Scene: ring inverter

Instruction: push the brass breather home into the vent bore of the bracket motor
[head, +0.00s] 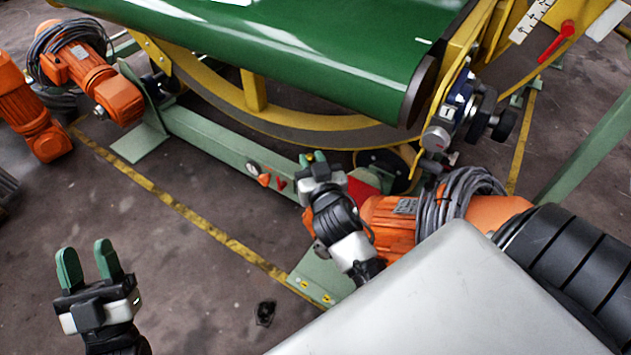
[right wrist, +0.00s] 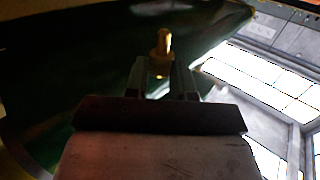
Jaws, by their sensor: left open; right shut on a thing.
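My right gripper (head: 315,160) is shut on the small brass breather (right wrist: 163,45). In the right wrist view the breather stands up between the fingertips, its narrow end pointing away from the camera. In the head view the gripper hangs over the near end of an orange motor (head: 395,222) on a pale green bracket plate (head: 318,277); this seems to be the bracket motor. I cannot make out the vent bore. My left gripper (head: 88,262) is open and empty above the floor at the lower left, well apart from the motor.
A green conveyor belt (head: 290,45) on a yellow ring frame (head: 255,120) stands behind. A pale green beam (head: 215,145) runs below it. Coiled grey cable (head: 455,200) lies on the motor. More orange motors (head: 95,80) stand at the left. The floor at lower left is mostly clear.

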